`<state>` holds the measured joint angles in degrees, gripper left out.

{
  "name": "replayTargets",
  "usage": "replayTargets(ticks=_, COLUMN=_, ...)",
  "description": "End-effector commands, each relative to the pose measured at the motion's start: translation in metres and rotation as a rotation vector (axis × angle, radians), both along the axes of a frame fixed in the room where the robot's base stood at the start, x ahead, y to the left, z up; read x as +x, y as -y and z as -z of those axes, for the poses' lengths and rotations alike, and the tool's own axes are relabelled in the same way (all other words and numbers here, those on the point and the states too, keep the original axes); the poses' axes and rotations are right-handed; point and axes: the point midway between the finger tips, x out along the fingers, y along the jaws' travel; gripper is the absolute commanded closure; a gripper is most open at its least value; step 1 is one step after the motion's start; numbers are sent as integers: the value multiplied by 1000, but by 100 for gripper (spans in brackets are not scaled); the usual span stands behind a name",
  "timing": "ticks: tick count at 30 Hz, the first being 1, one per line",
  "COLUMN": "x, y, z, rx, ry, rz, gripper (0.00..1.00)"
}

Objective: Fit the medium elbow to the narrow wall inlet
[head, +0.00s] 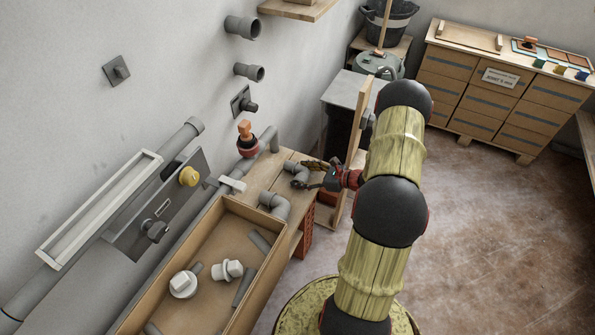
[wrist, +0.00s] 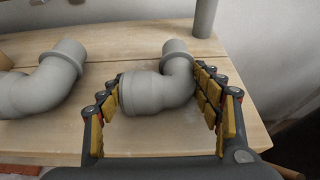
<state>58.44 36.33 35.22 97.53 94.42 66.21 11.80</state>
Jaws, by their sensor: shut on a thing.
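The grey elbow (wrist: 150,92), which I take for the medium one, is between the yellow-padded fingers of my gripper (wrist: 159,76) in the wrist view. The fingers are shut on it from both sides. It appears to rest on the wooden bench; whether it is lifted is unclear. In the head view this elbow (head: 296,170) is at the bench's right end, with my gripper (head: 314,174) reaching from the right. Two grey pipe stubs project from the wall: a wider one (head: 242,27) and, below it, a narrower one (head: 249,72), apparently the narrow wall inlet. Both look empty.
A larger elbow (wrist: 45,82) lies left of the held one. An open tray (head: 222,310) holds white fittings and pipe pieces. A dark wall fitting (head: 243,103) and a red-and-orange object (head: 246,140) are near the inlets. A wooden shelf (head: 298,8) overhangs at top.

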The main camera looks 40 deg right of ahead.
Motion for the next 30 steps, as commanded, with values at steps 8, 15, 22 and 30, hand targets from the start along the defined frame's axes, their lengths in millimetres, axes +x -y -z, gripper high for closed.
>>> replayTargets(ticks=8, x=0, y=0, z=0, rx=0, ry=0, rz=0, gripper=58)
replayTargets(ticks=15, x=0, y=0, z=0, rx=0, ry=0, rz=0, gripper=62)
replayTargets(ticks=22, x=0, y=0, z=-10, rx=-1, ry=0, rz=0, gripper=62)
replayTargets(ticks=30, x=-11, y=-8, z=-51, rx=0, ry=0, rz=1, gripper=62)
